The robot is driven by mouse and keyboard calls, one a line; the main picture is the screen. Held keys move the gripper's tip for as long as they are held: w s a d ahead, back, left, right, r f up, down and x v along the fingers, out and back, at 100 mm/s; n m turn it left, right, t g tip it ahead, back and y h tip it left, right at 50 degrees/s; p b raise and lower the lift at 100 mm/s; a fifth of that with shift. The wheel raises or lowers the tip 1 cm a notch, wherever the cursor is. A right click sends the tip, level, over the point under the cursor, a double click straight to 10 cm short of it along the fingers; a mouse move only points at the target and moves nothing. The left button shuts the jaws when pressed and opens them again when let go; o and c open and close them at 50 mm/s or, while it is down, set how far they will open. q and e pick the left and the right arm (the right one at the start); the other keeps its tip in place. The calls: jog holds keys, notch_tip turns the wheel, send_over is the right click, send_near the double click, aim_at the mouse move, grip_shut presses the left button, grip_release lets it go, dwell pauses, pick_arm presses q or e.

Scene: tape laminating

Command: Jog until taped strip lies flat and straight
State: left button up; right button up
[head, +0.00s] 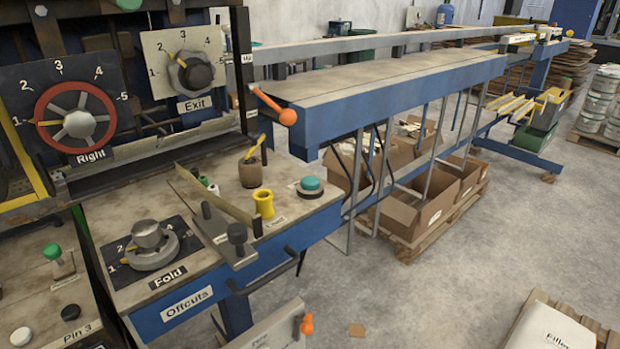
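A teal push button (311,185) sits on the worktop at the machine's right end; its label is too small to read. A green button (52,252) and a black button (71,312) are on the lower left panel. A long flat tan surface (390,78) runs away to the right on a blue frame; I cannot make out a separate taped strip on it. A thin tan upright piece (212,196) stands on edge across the worktop. Neither of my grippers is in view.
Dials marked Right (79,124), Exit (196,74) and Fold (147,235) face me. An orange-knobbed lever (287,117) sticks out at the bed's near end. Open cartons (415,212) sit under the bed.

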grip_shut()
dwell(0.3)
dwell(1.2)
